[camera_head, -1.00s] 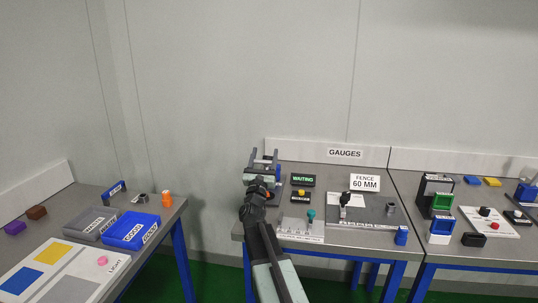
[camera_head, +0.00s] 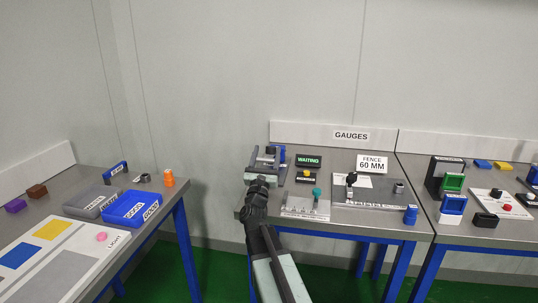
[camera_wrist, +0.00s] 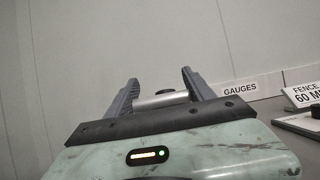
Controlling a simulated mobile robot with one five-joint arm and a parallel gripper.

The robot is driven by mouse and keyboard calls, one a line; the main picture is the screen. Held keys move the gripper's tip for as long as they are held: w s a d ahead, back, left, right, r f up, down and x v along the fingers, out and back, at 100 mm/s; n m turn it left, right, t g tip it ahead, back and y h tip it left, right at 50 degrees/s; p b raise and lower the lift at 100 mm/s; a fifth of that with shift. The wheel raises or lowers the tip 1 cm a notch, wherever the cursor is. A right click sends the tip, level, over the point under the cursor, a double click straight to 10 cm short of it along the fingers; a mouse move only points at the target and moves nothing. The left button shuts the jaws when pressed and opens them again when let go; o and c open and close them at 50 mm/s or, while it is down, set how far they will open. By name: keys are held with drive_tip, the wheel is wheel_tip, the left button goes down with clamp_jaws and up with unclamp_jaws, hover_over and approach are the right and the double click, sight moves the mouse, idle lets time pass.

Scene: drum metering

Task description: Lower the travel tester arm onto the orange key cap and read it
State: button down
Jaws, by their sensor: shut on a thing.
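My gripper (camera_head: 268,153) is at the left end of the gauges bench, over a grey and blue device that looks like the travel tester (camera_head: 281,153). In the wrist view my gripper (camera_wrist: 159,85) has its two grey fingers at either end of a silver bar (camera_wrist: 160,101), shut on it. The bar looks like the tester arm's handle. A dark round piece shows just behind it. A small display (camera_head: 308,160) beside the tester reads WAITING in green. I cannot make out the orange key cap under the arm; my gripper and wrist cover that spot.
A plate with a teal knob (camera_head: 317,193) and a fence plate (camera_head: 375,195) share the bench, near a blue cylinder (camera_head: 411,215). An orange bottle-like object (camera_head: 168,178) stands on the left table. A gap separates the left table from the bench.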

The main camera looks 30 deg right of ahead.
drive_tip(key=shift+s+r, duration=0.1)
drive_tip(key=shift+c, duration=1.8)
unclamp_jaws()
drive_tip(key=shift+s+a+r, duration=0.15)
drive_tip(key=shift+s+r, duration=0.05)
drive_tip(key=shift+w+f, duration=0.1)
drive_tip(key=shift+f, duration=0.2)
drive_tip(key=b+v, duration=0.3)
drive_tip(key=v, duration=0.4)
drive_tip(key=shift+s+a+b, duration=0.2)
drive_tip(key=shift+s+b, duration=0.05)
drive_tip(key=shift+b, duration=0.15)
